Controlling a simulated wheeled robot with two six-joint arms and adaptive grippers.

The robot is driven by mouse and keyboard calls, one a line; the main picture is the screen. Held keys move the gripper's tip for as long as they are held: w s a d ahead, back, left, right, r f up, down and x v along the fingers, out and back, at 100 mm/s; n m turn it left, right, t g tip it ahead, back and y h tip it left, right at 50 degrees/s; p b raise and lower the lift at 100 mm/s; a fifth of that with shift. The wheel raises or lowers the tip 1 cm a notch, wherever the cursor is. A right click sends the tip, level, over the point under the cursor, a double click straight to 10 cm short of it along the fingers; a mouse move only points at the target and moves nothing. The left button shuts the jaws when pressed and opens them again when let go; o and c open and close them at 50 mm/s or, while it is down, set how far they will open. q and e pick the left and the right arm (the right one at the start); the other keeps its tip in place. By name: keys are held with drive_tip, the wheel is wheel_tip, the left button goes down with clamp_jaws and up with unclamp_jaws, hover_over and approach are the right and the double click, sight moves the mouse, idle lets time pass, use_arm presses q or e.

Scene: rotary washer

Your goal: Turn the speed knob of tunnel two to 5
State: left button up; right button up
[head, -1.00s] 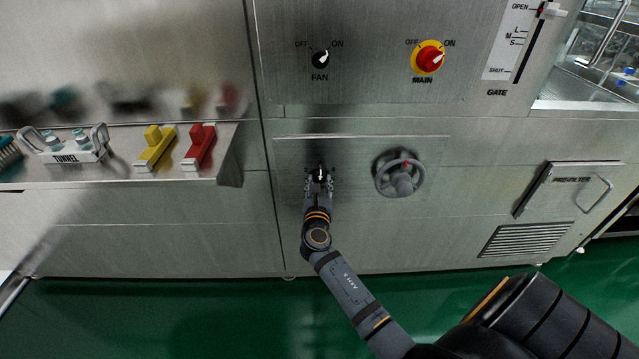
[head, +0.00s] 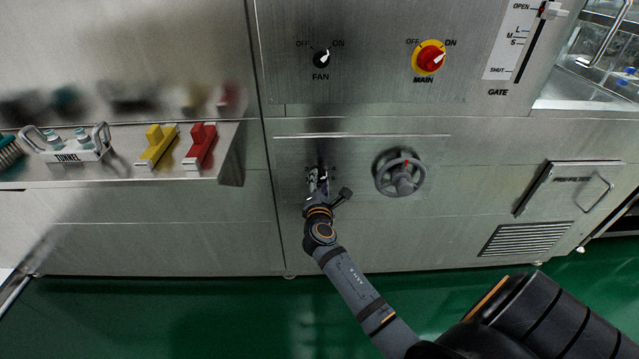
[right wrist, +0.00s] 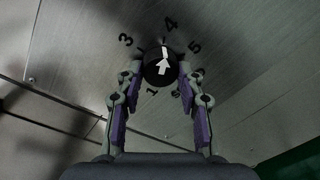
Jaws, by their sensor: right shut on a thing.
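The speed knob (right wrist: 159,70) is round and black with a white arrow on top. In the right wrist view the arrow points at or very near the printed 4, with 3 to the left and 5 (right wrist: 194,47) to the right. My right gripper (right wrist: 159,78) is shut on the knob, one finger on each side, and the fingers cover part of the lower numbers. In the head view my right gripper (head: 318,178) is at the steel panel and mostly hides the knob. My left gripper is not in view.
A grey handwheel (head: 401,174) sticks out just right of the gripper. Above are the FAN switch (head: 321,59) and the red MAIN switch (head: 430,58). Yellow (head: 156,148) and red (head: 199,147) blocks sit on the ledge at the left.

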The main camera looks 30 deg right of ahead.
drive_tip(key=shift+m, duration=0.9)
drive_tip(key=shift+m+b, duration=0.45)
drive_tip(key=shift+m, duration=0.35)
drive_tip(key=m+b, duration=0.1)
drive_tip(key=m, duration=0.2)
drive_tip(key=m+y+b, duration=0.1)
drive_tip(key=m, duration=0.2)
drive_tip(key=shift+t, duration=0.3)
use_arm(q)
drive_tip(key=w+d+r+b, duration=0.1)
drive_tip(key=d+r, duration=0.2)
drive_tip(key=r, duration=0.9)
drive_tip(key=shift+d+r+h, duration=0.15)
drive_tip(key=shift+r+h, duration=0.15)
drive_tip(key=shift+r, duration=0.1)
use_arm(e)
drive_tip(key=shift+r+m, duration=0.15)
drive_tip(key=shift+m, duration=0.55)
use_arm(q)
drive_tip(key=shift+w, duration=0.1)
use_arm(e)
drive_tip(key=o, duration=1.2)
drive_tip(key=shift+d, duration=0.1)
